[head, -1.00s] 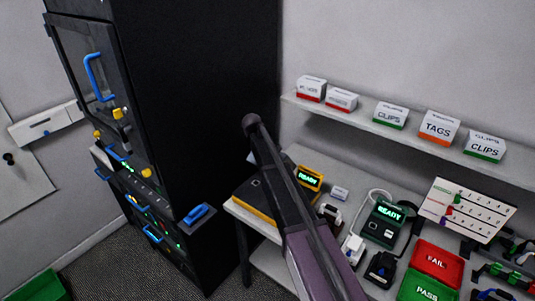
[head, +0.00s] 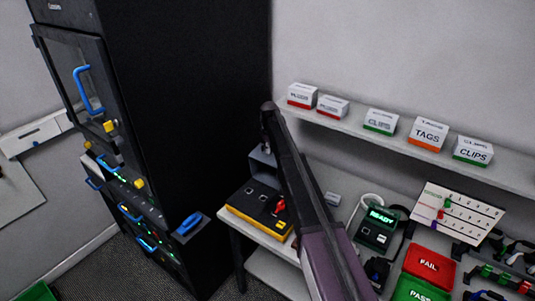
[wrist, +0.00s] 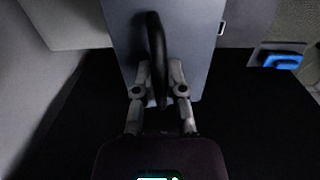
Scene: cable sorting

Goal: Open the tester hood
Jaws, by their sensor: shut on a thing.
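The tester (head: 250,214), black with a yellow rim, sits on the table behind my arm. A grey, panel-like part, which looks like its hood (head: 262,158), stands up at its back, partly hidden by my arm. In the wrist view the hood (wrist: 203,45) is a grey-blue panel with a curved black handle (wrist: 156,42). My gripper (wrist: 160,84) is shut on the lower part of this handle, one finger on each side. In the head view my arm hides the fingers and the grip.
A tall black cabinet (head: 205,70) with blue handles stands close at the left. A shelf (head: 400,145) with labelled boxes runs along the wall. A green READY device (head: 378,228), a red FAIL tray (head: 430,265) and a tag board (head: 458,212) stand at the right.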

